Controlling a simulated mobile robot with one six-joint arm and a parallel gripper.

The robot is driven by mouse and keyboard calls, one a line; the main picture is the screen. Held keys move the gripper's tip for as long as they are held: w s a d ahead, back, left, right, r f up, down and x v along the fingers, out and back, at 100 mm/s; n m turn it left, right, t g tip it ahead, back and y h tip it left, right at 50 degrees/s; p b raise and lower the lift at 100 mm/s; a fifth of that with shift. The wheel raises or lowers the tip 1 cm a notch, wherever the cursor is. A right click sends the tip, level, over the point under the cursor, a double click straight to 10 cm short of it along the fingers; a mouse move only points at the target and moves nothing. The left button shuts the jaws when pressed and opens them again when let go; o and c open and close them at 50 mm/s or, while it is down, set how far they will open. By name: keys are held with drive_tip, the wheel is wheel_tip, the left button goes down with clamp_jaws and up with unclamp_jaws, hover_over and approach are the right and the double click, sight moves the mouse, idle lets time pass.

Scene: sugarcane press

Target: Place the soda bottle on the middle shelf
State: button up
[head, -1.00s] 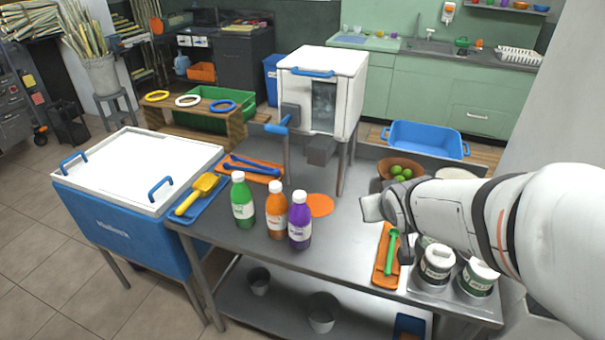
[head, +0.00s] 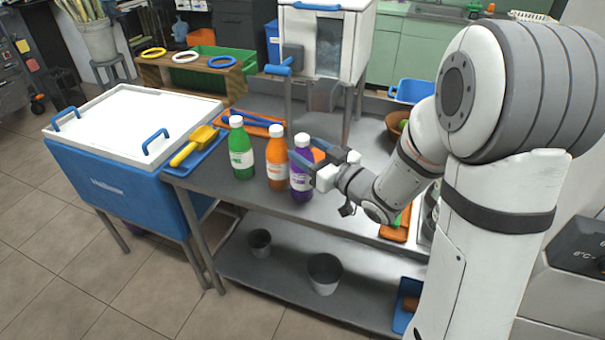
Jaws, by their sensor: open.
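Three bottles with white caps stand upright in a row on the steel table: a green bottle (head: 241,150), an orange bottle (head: 277,165) and a purple bottle (head: 301,185). My gripper (head: 309,154) is open at the upper part of the purple bottle, reaching in from the right. Its fingers partly cover that bottle, and I cannot tell whether they touch it. A steel shelf (head: 285,287) runs beneath the tabletop and holds two grey metal cups, one smaller (head: 260,242) and one larger (head: 325,274).
A blue cooler (head: 130,205) with a white lid stands left of the table. A blue tray (head: 190,158) with a yellow scoop (head: 195,146) lies at the table's left end. A white press machine (head: 325,45) stands behind the bottles. The shelf has bare room between the cups.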

sight(298, 137)
drive_tip(key=w+a, duration=0.1)
drive_tip(key=w, duration=0.1)
drive_tip(key=w+a+r, duration=0.1)
drive_tip(key=shift+w+a+p, duration=0.3)
drive_tip(key=shift+w+p, duration=0.1)
drive_tip(key=shift+w+a, duration=0.25)
drive_tip(key=shift+w, duration=0.05)
clamp_jaws()
drive_tip(key=shift+r, duration=0.1)
